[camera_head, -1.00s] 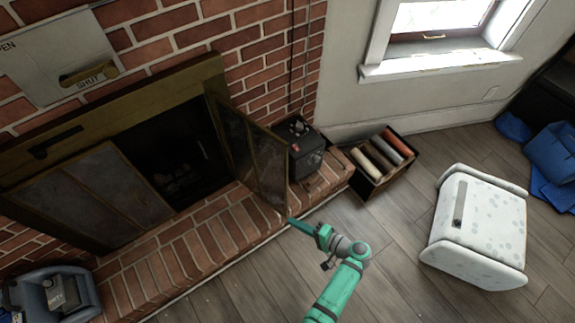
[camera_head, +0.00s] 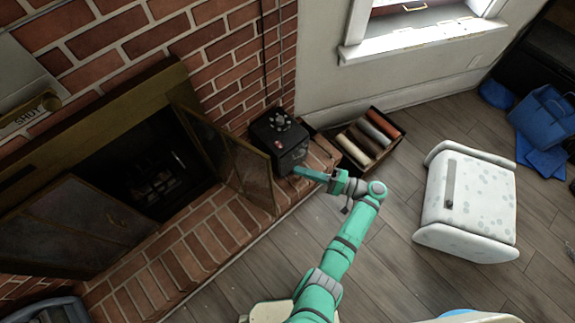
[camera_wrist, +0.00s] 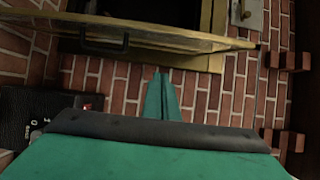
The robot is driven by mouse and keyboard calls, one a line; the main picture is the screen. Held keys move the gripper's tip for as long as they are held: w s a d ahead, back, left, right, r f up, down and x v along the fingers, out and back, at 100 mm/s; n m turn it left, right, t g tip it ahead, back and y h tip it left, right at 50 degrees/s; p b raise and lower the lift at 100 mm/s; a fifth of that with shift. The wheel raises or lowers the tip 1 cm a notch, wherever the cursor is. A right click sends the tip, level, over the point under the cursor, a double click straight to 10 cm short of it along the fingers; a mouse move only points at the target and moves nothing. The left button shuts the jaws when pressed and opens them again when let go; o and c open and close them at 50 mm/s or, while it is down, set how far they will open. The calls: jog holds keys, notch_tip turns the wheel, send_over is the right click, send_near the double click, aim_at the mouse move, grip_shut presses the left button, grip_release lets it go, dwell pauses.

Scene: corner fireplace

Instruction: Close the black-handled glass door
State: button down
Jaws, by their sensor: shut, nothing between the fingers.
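The glass door (camera_head: 240,160) is a brass-framed panel on the right side of the fireplace opening. It stands swung open, out over the brick hearth. In the wrist view the door (camera_wrist: 190,38) shows nearly edge-on across the top, with its black handle (camera_wrist: 104,47) at the upper left. My gripper (camera_head: 300,172) is shut and empty, to the right of the door's free edge and close to the black box. In the wrist view my gripper's fingers (camera_wrist: 162,82) point toward the door, with brick showing around them. I cannot tell the exact gap; no contact is visible.
A black box (camera_head: 280,140) with knobs stands on the hearth beside the door, near my fingers. A crate (camera_head: 388,150) of rolls sits right of it. A white spotted cabinet (camera_head: 468,205) stands on the floor.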

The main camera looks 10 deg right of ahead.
jog(key=a, duration=1)
jog(key=shift+w+a, duration=0.15)
jog(key=shift+a, duration=0.25)
jog(key=shift+a, duration=0.1)
